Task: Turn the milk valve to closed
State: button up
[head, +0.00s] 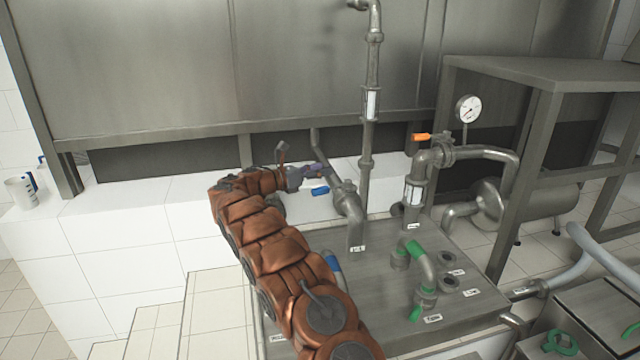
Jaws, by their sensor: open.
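My copper-coloured arm reaches up from the bottom of the head view. My gripper (318,170) is at its far end, open, with nothing seen between its fingers. Just below and right of it is a blue valve handle (320,191), pointing left from a slanted steel pipe (348,202). The gripper looks close to this handle; I cannot tell whether they touch. An orange valve handle (422,137) sits on another pipe further right. The labels are too small to read, so I cannot tell which valve is the milk valve.
A steel cabinet (330,322) carries pipes and green handles (414,250). A pressure gauge (468,109) and a steel frame (520,190) are to the right. A white tiled ledge (130,195) is clear at left, except for a jug (20,191).

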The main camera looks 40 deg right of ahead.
jog(key=shift+r, duration=1.3)
jog(key=shift+c, duration=0.2)
